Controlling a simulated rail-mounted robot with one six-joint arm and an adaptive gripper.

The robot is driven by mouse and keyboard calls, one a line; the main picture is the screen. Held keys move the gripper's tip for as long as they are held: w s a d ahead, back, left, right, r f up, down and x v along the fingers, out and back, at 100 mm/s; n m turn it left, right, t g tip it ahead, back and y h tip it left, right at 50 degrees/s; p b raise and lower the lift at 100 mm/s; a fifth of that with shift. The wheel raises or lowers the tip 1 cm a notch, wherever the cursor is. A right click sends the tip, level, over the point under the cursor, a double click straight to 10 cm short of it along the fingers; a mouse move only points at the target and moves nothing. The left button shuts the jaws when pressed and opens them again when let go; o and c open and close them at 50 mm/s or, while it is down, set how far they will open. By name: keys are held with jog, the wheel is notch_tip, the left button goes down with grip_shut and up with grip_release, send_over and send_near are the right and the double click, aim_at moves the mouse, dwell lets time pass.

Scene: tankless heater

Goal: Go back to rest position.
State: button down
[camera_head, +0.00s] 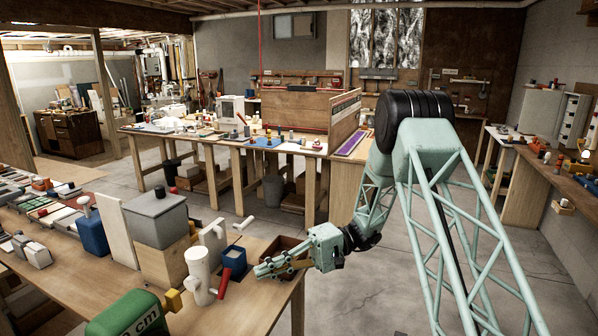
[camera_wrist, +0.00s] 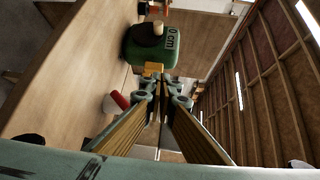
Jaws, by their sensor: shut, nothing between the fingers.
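My gripper (camera_head: 262,269) is shut and empty in the head view. It is at the right end of the near wooden workbench (camera_head: 85,280), level with the small items there. In the wrist view the fingers of my gripper (camera_wrist: 165,78) come together with nothing between them. A green block marked "cm" (camera_head: 128,315) stands at the bench's front edge; it also shows ahead of the fingers in the wrist view (camera_wrist: 150,45). My arm reaches down to the bench from the right.
Beside my gripper stand a white cylinder (camera_head: 199,272), a blue container (camera_head: 233,262), a red-handled piece (camera_head: 224,281) and a dark brown open box (camera_head: 284,247). A grey box (camera_head: 155,217) stands farther left. Open concrete floor (camera_head: 380,275) lies right of the bench. A second workbench (camera_head: 225,143) stands behind.

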jog(key=s+d+r+m+t+h, duration=0.1)
jog(key=s+d+r+h, duration=0.35)
jog(key=s+r, duration=0.4)
jog(key=s+d+r+t+h, duration=0.1)
jog(key=s+d+r+h, duration=0.2)
jog(key=s+d+r, duration=0.45)
jog(key=s+d+r+m+t+h, duration=0.1)
jog(key=s+d+r+t+h, duration=0.1)
jog(key=s+d, duration=0.4)
jog(key=s+d+r+m+t+h, duration=0.1)
jog(key=s+d+r+t+h, duration=0.1)
jog(key=s+d, duration=0.4)
jog(key=s+d+r+m+t+h, duration=0.1)
jog(key=s+d+t, duration=0.4)
jog(key=s, duration=0.9)
jog(key=shift+s+d+r+m+h, duration=0.25)
jog(key=shift+d+r+h, duration=0.65)
jog(key=shift+h, duration=0.45)
